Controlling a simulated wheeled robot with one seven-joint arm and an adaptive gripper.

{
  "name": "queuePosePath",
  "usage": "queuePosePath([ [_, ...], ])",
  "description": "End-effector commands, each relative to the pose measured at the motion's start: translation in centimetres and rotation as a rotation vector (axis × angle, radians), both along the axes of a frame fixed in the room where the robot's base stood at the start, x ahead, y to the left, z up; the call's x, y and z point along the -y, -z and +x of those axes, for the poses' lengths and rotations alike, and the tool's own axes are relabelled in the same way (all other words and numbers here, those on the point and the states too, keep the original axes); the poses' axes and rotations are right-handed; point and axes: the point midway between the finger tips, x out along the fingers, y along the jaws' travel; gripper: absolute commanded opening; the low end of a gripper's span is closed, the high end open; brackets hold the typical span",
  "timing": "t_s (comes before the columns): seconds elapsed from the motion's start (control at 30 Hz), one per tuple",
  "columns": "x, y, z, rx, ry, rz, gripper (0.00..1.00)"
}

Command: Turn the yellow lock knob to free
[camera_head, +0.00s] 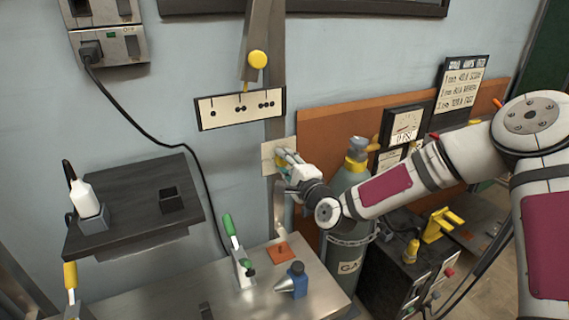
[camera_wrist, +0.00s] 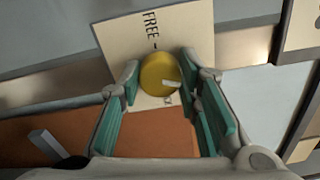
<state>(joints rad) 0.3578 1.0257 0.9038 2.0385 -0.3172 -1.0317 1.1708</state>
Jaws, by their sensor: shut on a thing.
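The yellow lock knob (camera_wrist: 156,72) is round and sits on a cream plate (camera_wrist: 122,40) lettered "FREE" with a short dash. A white pointer mark on the knob points to the right in the wrist view, away from the FREE dash; a small mark below the knob is too small to read. My gripper (camera_wrist: 161,76) has its teal-padded fingers on both sides of the knob, shut on it. In the head view, my gripper (camera_head: 284,164) is at the plate (camera_head: 268,158) on the wall post and mostly hides the knob.
A grey gas cylinder (camera_head: 349,185) stands just right of my gripper. Below is a metal bench with a green-handled clamp (camera_head: 236,250) and a blue part (camera_head: 295,280). A dotted sign (camera_head: 240,107) hangs above the plate. A dark shelf (camera_head: 130,205) is at left.

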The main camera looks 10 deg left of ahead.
Motion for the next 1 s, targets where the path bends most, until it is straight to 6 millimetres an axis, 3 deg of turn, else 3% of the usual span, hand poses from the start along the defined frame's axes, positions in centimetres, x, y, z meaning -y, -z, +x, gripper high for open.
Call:
queuePosePath([
  [1.0,-0.12,0.3,-0.04,0.542,-0.003,-0.801,0.03],
])
